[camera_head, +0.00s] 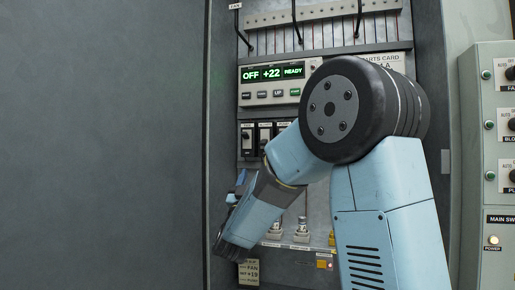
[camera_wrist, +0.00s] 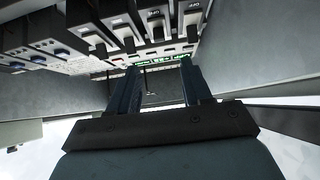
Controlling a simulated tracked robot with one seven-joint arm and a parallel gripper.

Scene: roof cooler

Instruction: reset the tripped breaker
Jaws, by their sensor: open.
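A row of black-and-white breakers (camera_head: 265,134) sits in the open cabinet below the controller, partly hidden behind my arm. In the wrist view several breakers (camera_wrist: 158,27) with dark levers hang along the top, with upside-down labels. Which one is tripped I cannot tell. My gripper (camera_head: 238,187) is at the cabinet's left side, below the breaker row. In the wrist view my gripper (camera_wrist: 158,70) has its two blue fingers apart with nothing between them. The fingertips point toward the panel and look clear of the levers.
The controller (camera_head: 272,80) reads OFF, +22, READY. A grey door or wall (camera_head: 110,140) fills the left. A switch box (camera_head: 490,150) with knobs stands at right.

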